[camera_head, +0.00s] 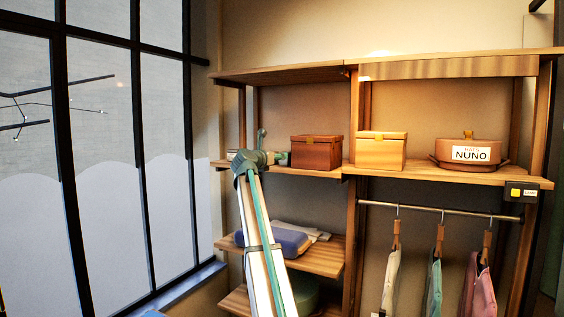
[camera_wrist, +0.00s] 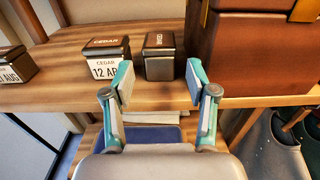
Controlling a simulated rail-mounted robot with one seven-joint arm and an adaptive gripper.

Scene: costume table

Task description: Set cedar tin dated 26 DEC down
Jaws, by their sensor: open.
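In the wrist view, a small dark tin (camera_wrist: 160,66) stands upright on the wooden shelf (camera_wrist: 60,98), between or just beyond my fingertips. Its lid label appears turned sideways, and no date shows on its front. My gripper (camera_wrist: 159,82) is open, with a teal finger on either side of this tin and gaps between. Left of it stands a dark tin (camera_wrist: 106,50) labelled CEDAR, with a partly covered date beginning "12 AP". No 26 DEC date is readable. In the head view my gripper (camera_head: 268,158) is at the upper left shelf; the tins are not clear there.
Another tin (camera_wrist: 14,66) reading "AUG" stands at the far left. A reddish-brown box (camera_head: 316,155) stands close right of the gripper. Clothes (camera_head: 435,284) hang below.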

